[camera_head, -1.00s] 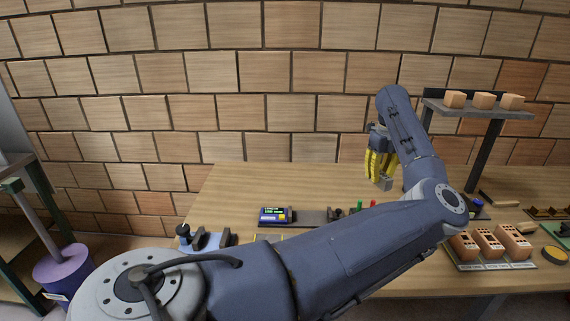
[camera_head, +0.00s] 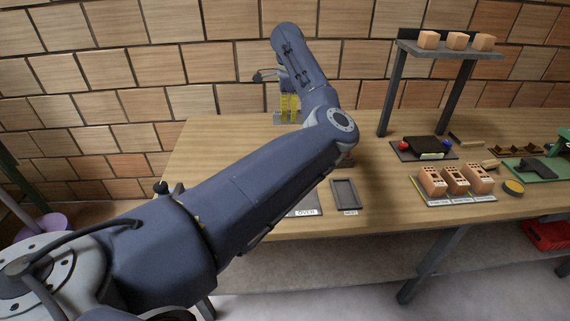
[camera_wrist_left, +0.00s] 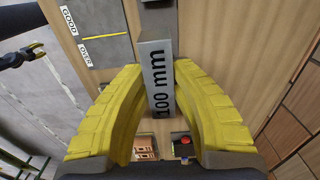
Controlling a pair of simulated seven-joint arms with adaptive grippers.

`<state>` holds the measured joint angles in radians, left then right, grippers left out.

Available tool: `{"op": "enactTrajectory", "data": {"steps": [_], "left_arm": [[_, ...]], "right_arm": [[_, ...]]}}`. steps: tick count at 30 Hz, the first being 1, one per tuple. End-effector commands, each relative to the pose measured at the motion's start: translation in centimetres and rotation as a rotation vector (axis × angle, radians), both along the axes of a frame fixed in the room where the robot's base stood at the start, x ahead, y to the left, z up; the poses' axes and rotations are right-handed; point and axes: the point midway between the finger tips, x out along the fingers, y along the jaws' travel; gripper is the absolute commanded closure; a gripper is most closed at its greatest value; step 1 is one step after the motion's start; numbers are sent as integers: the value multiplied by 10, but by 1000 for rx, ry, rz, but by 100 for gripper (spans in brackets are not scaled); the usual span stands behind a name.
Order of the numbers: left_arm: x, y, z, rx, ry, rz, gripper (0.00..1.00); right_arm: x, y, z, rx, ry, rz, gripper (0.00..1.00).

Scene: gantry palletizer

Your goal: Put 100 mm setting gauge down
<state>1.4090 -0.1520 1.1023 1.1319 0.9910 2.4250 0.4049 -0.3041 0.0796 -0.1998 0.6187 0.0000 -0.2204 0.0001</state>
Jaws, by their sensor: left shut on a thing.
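The 100 mm setting gauge (camera_wrist_left: 158,78) is a grey block with "100 mm" in black on its side, seen in the left wrist view. My left gripper (camera_wrist_left: 155,112) is shut on it, with a yellow finger on each side. In the head view my left gripper (camera_head: 288,107) is at the back of the wooden table (camera_head: 225,150), partly hidden behind its own wrist. I cannot tell there whether the gauge touches the table.
My left forearm hides the table's front left. Label-fronted trays, OVER (camera_head: 306,212) and a small dark one (camera_head: 345,195), lie near the front edge. A raised shelf (camera_head: 450,52) with blocks, a dark fixture (camera_head: 425,148) and drilled orange blocks (camera_head: 455,180) stand right.

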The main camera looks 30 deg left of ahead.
Motion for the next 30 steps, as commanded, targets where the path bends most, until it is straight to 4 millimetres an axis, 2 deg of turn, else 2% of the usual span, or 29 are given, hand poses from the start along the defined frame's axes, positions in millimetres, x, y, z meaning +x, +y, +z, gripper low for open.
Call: {"op": "enactTrajectory", "data": {"steps": [12, 16, 21, 30], "left_arm": [[-1, 1, -91, 1, 3, 2, 100], [-1, 0, -116, 0, 3, 2, 100], [-1, 1, -138, 0, 1, 3, 100], [-1, 1, -155, 1, 2, 2, 100]], "right_arm": [[4, 0, 0, 0, -4, 0, 56], [4, 0, 0, 1, -5, 0, 56], [5, 0, 0, 1, -5, 0, 56], [5, 0, 0, 1, -6, 0, 56]]}}
